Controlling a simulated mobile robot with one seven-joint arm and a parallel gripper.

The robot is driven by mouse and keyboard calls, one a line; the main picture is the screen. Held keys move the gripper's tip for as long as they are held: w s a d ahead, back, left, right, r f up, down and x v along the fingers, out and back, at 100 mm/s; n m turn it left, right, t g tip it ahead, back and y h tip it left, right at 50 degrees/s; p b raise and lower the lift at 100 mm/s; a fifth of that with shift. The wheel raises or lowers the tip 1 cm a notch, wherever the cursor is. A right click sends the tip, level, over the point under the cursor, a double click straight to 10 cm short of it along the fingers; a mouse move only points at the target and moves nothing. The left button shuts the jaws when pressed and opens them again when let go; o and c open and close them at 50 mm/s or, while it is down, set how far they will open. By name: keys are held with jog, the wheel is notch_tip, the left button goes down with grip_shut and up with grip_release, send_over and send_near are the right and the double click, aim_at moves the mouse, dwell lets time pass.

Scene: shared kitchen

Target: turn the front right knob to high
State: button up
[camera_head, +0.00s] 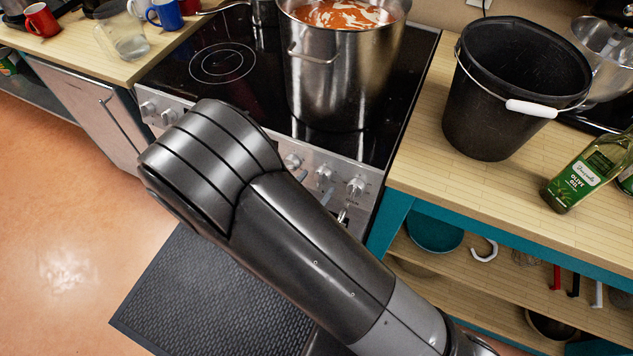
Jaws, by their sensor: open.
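The black-topped stove (261,107) stands at the back centre with a row of silver knobs along its front panel. The rightmost knob (355,187) shows to the right of my arm, with a middle knob (323,175) and another knob (292,162) left of it. Two knobs at the panel's left end (158,113) also show. My arm hides the stretch of panel between the two groups. Which knob is the front right one, and the setting of each, are too small to read. My gripper is not in view.
A large steel pot (338,85) of orange-red food stands on the stove's right side. A black bucket (478,113) and an olive oil bottle (584,177) stand on the right counter. Mugs and a glass jug (126,44) are on the left counter. A dark mat (205,300) lies below.

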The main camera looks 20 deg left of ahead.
jog(key=shift+w, duration=0.75)
jog(key=shift+c, duration=0.5)
